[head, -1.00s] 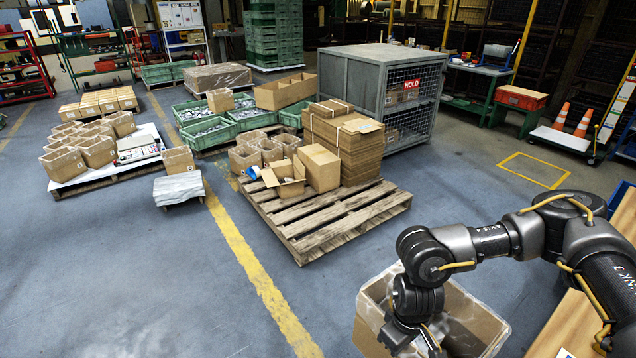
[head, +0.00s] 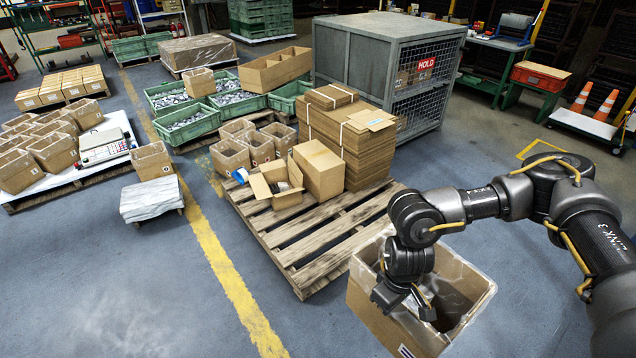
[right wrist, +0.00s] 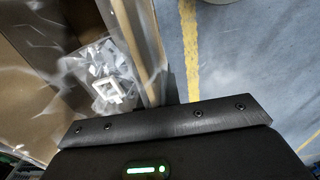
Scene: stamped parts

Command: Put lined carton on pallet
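The lined carton (head: 372,302) is an open brown box with a clear plastic liner, at the bottom right of the head view. My right gripper (head: 408,300) is at its near-left rim and appears shut on that wall. In the right wrist view the carton wall (right wrist: 140,45) runs down into the gripper, and a clear bag of small grey parts (right wrist: 108,82) lies inside. The wooden pallet (head: 318,238) is just behind and left of the carton. The carton's underside is hidden, so I cannot tell its height. My left gripper is not in view.
On the pallet's far part stand a stack of flat cardboard (head: 350,145), a closed carton (head: 318,172), an open carton (head: 278,185) and several small cartons. The near slats are bare. A grey cage (head: 375,60) stands behind. A paper-topped stand (head: 152,198) is at left.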

